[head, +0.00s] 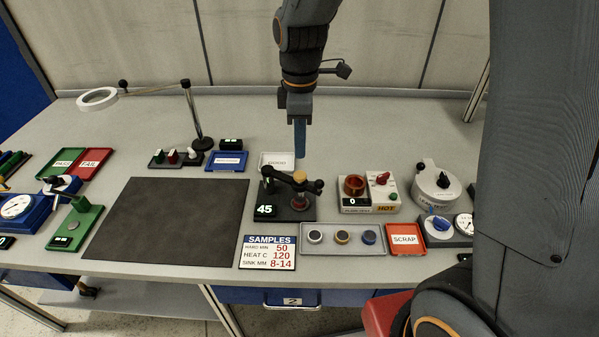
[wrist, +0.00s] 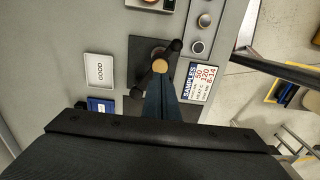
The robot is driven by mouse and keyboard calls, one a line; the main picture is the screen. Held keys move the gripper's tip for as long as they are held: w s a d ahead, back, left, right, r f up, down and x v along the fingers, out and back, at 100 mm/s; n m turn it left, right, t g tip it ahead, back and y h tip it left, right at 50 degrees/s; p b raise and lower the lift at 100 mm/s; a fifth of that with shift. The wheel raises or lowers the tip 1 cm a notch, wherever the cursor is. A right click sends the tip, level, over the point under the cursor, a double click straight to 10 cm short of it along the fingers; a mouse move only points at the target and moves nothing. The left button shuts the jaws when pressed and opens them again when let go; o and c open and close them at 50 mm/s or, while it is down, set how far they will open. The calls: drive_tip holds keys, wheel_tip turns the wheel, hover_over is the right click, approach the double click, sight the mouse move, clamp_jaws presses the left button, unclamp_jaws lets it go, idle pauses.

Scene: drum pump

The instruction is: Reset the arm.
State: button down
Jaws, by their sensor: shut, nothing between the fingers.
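My gripper (head: 300,145) points straight down over the back middle of the bench, its blue fingers together with nothing between them. In the head view it hangs just behind and above a black device (head: 290,205) with a lever arm, a brass-coloured disc and a display reading 45. The wrist view shows the gripper's fingers (wrist: 168,100) closed, their tips close to the brass disc in the picture. I cannot tell the exact height of the tips above the device.
A GOOD tray (head: 277,160) lies behind the device. A grey tray (head: 330,250) with several round samples, a SAMPLES card (head: 267,253) and a red SCRAP tray (head: 405,239) lie in front. A heater (head: 370,192) stands right. The dark mat (head: 165,218) is clear.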

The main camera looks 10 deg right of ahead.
drive_tip(key=s+d+f+m+b, duration=0.1)
drive_tip(key=m, duration=0.1)
drive_tip(key=s+d+f+m+b, duration=0.1)
drive_tip(key=d+m, duration=0.1)
drive_tip(key=s+d+f+m+b, duration=0.1)
drive_tip(key=s+d+f+m, duration=0.1)
drive_tip(key=m, duration=0.1)
drive_tip(key=shift+s+t+b, duration=0.1)
drive_tip(key=shift+t+b, duration=0.2)
drive_tip(key=s+d+f+m+b, duration=0.3)
drive_tip(key=s+d+f+m, duration=0.1)
drive_tip(key=m, duration=0.4)
drive_tip(key=shift+s+d+m+t, duration=0.2)
drive_tip(key=shift+s+m+t, duration=0.2)
drive_tip(key=shift+s, duration=0.5)
